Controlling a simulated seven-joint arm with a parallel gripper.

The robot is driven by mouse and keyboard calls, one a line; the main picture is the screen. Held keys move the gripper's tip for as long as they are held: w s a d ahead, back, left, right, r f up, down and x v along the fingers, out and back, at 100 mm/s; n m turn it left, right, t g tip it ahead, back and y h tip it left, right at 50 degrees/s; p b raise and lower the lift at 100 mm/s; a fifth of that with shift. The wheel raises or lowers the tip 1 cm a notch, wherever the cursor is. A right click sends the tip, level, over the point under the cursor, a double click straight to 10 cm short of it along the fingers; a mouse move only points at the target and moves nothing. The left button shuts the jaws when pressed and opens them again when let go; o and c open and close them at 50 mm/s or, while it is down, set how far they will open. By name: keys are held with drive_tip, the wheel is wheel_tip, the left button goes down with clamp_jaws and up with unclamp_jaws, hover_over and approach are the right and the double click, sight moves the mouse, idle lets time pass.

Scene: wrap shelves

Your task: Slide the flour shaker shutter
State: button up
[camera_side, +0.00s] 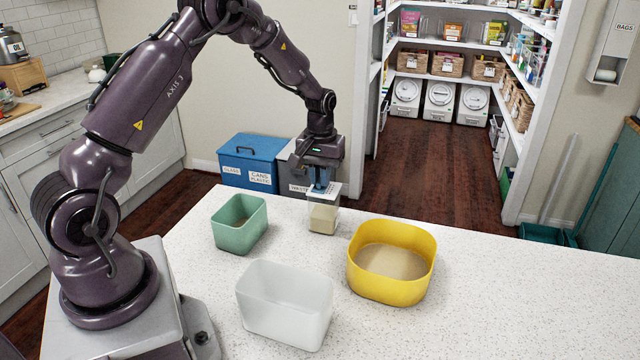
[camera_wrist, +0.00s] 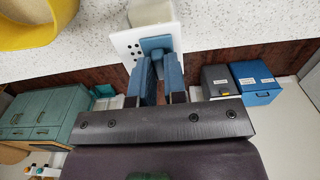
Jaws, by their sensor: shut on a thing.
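The flour shaker (camera_side: 323,217) is a small clear-sided box with pale flour inside and a white top. It is upright at the far edge of the counter, and seems to rest on it. In the wrist view its white top plate (camera_wrist: 124,38) shows several dark holes left of a blue shutter tab (camera_wrist: 156,43). My gripper (camera_side: 321,186) points down at the top, and its two blue fingers (camera_wrist: 158,72) are shut on the blue tab. The fingers hide part of the tab and plate.
A yellow tub (camera_side: 420,270) with flour-coloured contents stands to the right of the shaker. A green bin (camera_side: 238,238) is to the left and an empty translucent white bin (camera_side: 283,318) is in front. The counter (camera_side: 540,310) is clear at right.

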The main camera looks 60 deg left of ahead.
sight(332, 189)
drive_tip(key=shift+w+d, duration=0.95)
idle(0.3)
drive_tip(key=o, duration=0.4)
wheel_tip(332, 189, up, 7)
idle(0.9)
